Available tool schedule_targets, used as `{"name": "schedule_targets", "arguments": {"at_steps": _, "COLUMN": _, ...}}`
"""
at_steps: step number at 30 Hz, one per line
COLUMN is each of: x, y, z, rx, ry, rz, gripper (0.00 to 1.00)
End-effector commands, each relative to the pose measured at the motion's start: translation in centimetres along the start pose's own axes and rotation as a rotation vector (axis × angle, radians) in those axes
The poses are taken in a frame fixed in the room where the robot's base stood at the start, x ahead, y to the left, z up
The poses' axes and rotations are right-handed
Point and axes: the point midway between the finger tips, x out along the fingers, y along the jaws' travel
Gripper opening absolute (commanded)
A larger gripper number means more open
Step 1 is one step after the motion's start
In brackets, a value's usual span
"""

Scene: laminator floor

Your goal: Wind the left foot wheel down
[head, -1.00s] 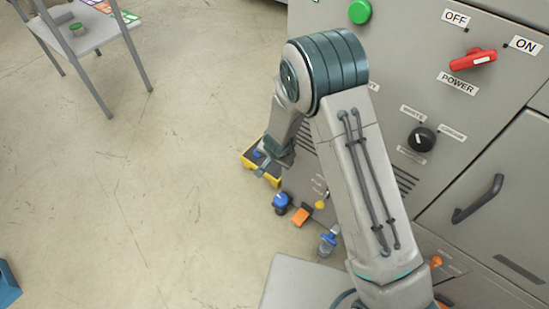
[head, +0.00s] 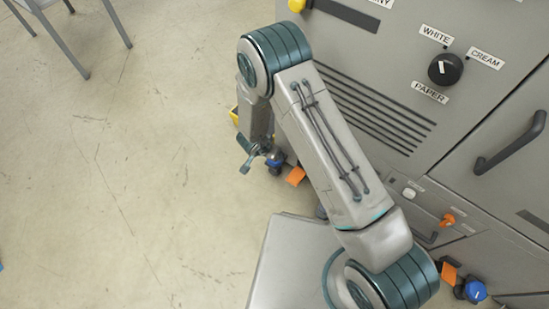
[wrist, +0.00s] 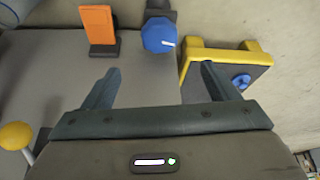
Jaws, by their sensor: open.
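The left foot wheel (head: 275,159) is a small blue knob low at the machine's left corner, partly hidden by my gripper in the head view. In the wrist view the blue wheel (wrist: 158,36) is faceted, carries a white mark, and sits on a dark mount. My gripper (head: 250,159) is open and empty, just left of the wheel in the head view. I see no contact.
An orange pedal (wrist: 98,25) is left of the wheel in the wrist view. A yellow-edged dark block (wrist: 240,78) with a blue knob is right, by one finger. A yellow ball knob (wrist: 15,136) is lower left. Another blue wheel (head: 475,291) is farther right.

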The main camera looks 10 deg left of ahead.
Motion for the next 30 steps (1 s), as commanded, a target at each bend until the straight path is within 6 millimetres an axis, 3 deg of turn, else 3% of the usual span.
{"name": "schedule_targets", "arguments": {"at_steps": 12, "x": 8.3, "y": 0.1, "z": 0.2, "rx": 0.001, "ry": -0.001, "rz": 0.001, "gripper": 0.81}}
{"name": "schedule_targets", "arguments": {"at_steps": 18, "x": 11.5, "y": 0.0, "z": 0.1, "rx": 0.001, "ry": -0.001, "rz": -0.001, "gripper": 0.81}}
{"name": "schedule_targets", "arguments": {"at_steps": 24, "x": 13.0, "y": 0.0, "z": 0.0, "rx": 0.000, "ry": -0.001, "rz": -0.001, "gripper": 0.81}}
{"name": "schedule_targets", "arguments": {"at_steps": 30, "x": 13.1, "y": 0.0, "z": -0.1, "rx": 0.000, "ry": -0.001, "rz": -0.001, "gripper": 0.81}}
